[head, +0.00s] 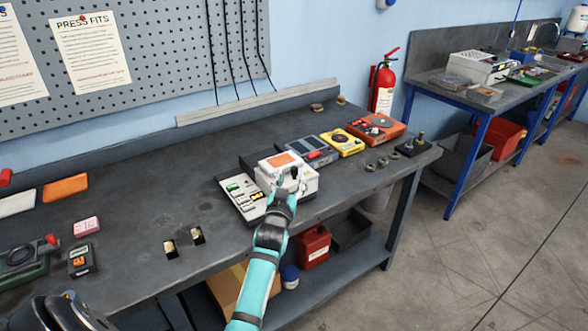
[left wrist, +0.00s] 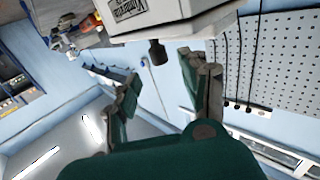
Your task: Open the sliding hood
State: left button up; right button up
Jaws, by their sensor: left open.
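The sliding hood (head: 278,161) is a white box with an orange patch on top. It sits over the right part of a light base panel (head: 234,187) whose left part, with green, black and yellow pieces, is uncovered. A dark knob (head: 294,172) is on the hood's near side. My left gripper (head: 287,184) is at this side, close to the knob, and partly hides it. In the left wrist view, the hood's white body (left wrist: 185,22) fills the top, and the knob (left wrist: 157,53) points toward the open, empty fingers (left wrist: 163,84). I cannot tell whether they touch it.
Right of the hood stand a grey case (head: 311,150), a yellow device (head: 342,142) and an orange device (head: 377,128). Several rings and a black block (head: 411,148) lie near the bench's right end. The bench (head: 145,200) is mostly clear left of the hood.

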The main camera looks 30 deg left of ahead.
aim_at(293, 171)
pick_arm(q)
jog(key=x, duration=0.5)
jog(key=shift+a, duration=0.1)
grip_shut()
dwell(0.4)
